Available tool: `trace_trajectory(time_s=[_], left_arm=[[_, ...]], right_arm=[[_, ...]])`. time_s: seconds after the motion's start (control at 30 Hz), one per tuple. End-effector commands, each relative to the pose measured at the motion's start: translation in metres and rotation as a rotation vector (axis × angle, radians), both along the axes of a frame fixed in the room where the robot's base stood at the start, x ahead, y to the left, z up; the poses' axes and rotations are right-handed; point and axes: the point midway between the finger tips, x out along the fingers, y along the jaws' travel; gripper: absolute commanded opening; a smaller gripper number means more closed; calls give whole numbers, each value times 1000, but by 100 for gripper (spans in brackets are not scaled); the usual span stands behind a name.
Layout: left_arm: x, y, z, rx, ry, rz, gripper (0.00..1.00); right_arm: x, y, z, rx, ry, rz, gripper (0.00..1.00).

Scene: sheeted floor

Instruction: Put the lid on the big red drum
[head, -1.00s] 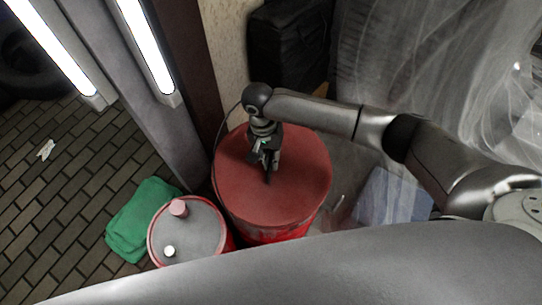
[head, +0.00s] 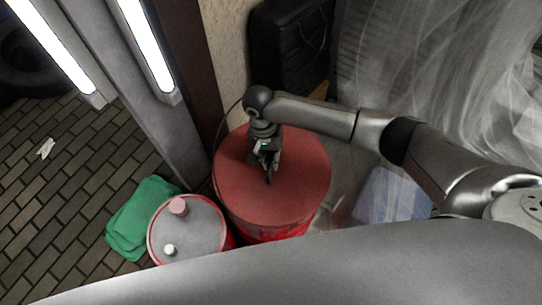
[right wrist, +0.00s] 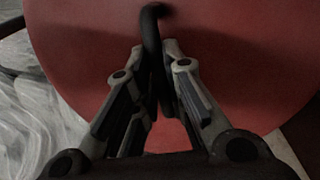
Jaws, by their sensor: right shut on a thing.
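The big red drum (head: 272,236) stands in the middle of the head view, its lower side hidden by my own body. The round red lid (head: 295,190) lies over the drum's top and looks about level; I cannot tell whether it is fully seated. My right gripper (head: 268,178) points down at the lid's middle. In the right wrist view, the gripper (right wrist: 160,105) is shut on the lid's dark curved handle (right wrist: 152,35), with the red lid (right wrist: 230,60) filling the background. My left gripper is not in view.
A smaller red drum with a grey top (head: 190,235) stands close at the left, by a green cloth (head: 140,218). A metal post (head: 165,120) with lights rises behind it. A black case (head: 288,45) stands at the back, and clear plastic sheeting (head: 430,70) hangs at the right.

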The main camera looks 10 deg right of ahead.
Motion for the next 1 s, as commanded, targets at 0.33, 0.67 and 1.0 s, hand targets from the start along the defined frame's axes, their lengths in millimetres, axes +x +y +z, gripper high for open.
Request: trace_trajectory(time_s=[0.33,0.67,1.0], left_arm=[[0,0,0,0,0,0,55],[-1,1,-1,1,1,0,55],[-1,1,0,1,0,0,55]], right_arm=[[0,0,-2,1,0,0,28],[-1,-1,-4,-1,2,0,37],[7,5,38,2,-2,0,37]])
